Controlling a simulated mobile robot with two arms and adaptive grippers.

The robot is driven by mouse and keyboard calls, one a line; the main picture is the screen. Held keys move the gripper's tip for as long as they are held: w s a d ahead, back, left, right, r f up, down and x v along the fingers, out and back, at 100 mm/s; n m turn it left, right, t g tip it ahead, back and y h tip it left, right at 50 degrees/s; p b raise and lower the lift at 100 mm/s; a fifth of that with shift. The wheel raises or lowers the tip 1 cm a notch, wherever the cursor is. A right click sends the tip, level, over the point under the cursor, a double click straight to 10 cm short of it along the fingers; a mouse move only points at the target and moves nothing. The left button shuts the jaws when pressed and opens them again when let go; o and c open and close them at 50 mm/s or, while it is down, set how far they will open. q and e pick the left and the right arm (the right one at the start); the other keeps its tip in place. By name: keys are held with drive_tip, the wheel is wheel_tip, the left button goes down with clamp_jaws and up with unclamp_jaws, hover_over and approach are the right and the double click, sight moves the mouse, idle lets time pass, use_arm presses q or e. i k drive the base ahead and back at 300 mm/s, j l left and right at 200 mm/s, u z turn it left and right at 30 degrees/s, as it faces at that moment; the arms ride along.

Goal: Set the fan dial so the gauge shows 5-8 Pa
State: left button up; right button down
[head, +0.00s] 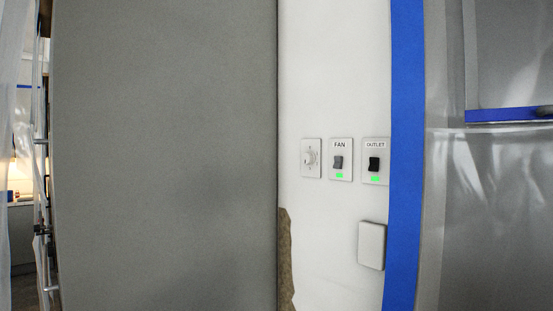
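No pressure gauge can be made out in the head view. Neither of my grippers is in view.
A switch labelled OUTLET (375,163), also with a green light, sits right of the FAN switch. A blank white cover box (371,246) is below. Blue tape (406,150) edges plastic sheeting (490,220) at right. A large grey panel (165,155) fills the left.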

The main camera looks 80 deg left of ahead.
sight(309, 158)
drive_tip(key=u, duration=2.3)
